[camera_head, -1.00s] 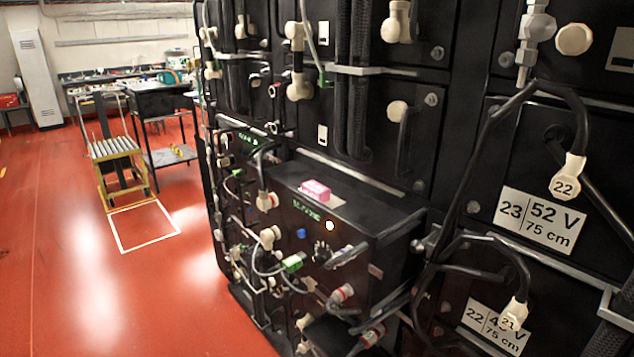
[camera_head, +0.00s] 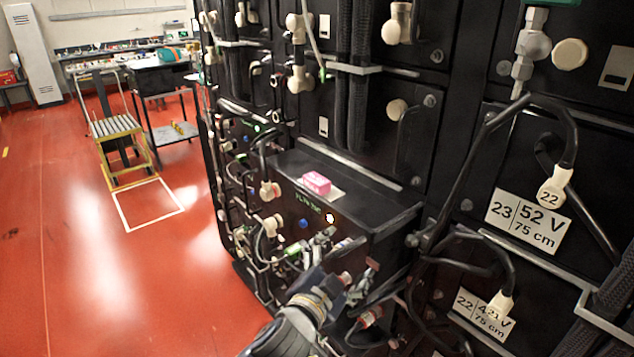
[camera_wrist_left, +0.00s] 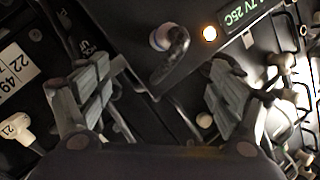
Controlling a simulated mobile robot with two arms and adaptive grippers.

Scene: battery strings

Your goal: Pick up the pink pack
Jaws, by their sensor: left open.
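The pink pack (camera_head: 316,182) is a small block lying on a pale sheet on top of a black box (camera_head: 372,205) that juts out of the battery rack. My left gripper (camera_head: 345,265) is in front of the box's front face, below and apart from the pack. Its dark fingers blend with the cables behind them. In the left wrist view the two grey fingers (camera_wrist_left: 158,92) are spread with nothing between them, facing the black panel. The pack does not show in that view. My right gripper is not in view.
The box front carries a lit round lamp (camera_wrist_left: 209,33), a green display (camera_wrist_left: 250,15) and a black cable plug (camera_wrist_left: 172,52). Looped black cables (camera_head: 480,240) hang at the right. Red open floor (camera_head: 100,270) lies left, with a yellow cart (camera_head: 115,130) further back.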

